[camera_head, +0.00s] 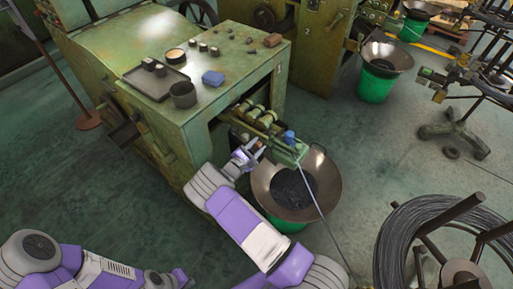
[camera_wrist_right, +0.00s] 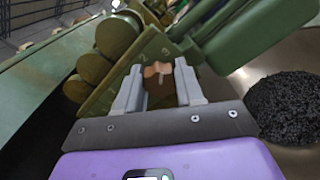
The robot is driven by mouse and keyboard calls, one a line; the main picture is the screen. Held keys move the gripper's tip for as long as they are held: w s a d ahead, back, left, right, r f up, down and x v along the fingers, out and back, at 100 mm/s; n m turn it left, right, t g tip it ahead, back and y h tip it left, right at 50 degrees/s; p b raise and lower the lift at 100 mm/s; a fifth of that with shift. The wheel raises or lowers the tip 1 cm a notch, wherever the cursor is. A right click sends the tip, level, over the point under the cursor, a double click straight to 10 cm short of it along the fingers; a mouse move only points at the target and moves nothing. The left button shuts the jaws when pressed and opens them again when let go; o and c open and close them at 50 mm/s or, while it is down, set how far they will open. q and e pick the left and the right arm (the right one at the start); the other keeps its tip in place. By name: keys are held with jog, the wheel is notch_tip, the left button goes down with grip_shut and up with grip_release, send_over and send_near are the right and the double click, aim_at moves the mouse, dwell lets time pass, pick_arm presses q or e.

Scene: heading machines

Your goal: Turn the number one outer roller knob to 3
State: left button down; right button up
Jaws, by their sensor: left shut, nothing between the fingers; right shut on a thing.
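The copper-brown roller knob (camera_wrist_right: 158,80) sits on the green roller housing, between my right gripper's fingers in the right wrist view. My right gripper (camera_head: 254,151) is shut on this knob, and its two grey fingers (camera_wrist_right: 158,88) flank it in the right wrist view. The fingers partly hide the knob, and I cannot read any number on it. Several rollers (camera_head: 256,112) lie beside it in the machine's opening. My left gripper (camera_head: 180,278) is low at the bottom edge, far from the knob, shut and empty.
A wide bowl (camera_head: 325,180) of dark pieces stands below the rollers. A wire coil (camera_head: 400,235) is at lower right.

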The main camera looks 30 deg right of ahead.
jog(key=shift+d+r+m, duration=0.1)
jog(key=shift+r+m, duration=0.05)
jog(key=shift+m, duration=0.65)
jog(key=o, duration=0.8)
jog(key=shift+c, duration=0.2)
jog(key=shift+s, duration=0.1)
jog(key=shift+s+a, duration=0.1)
jog(key=shift+a, duration=0.2)
jog(key=v, duration=0.7)
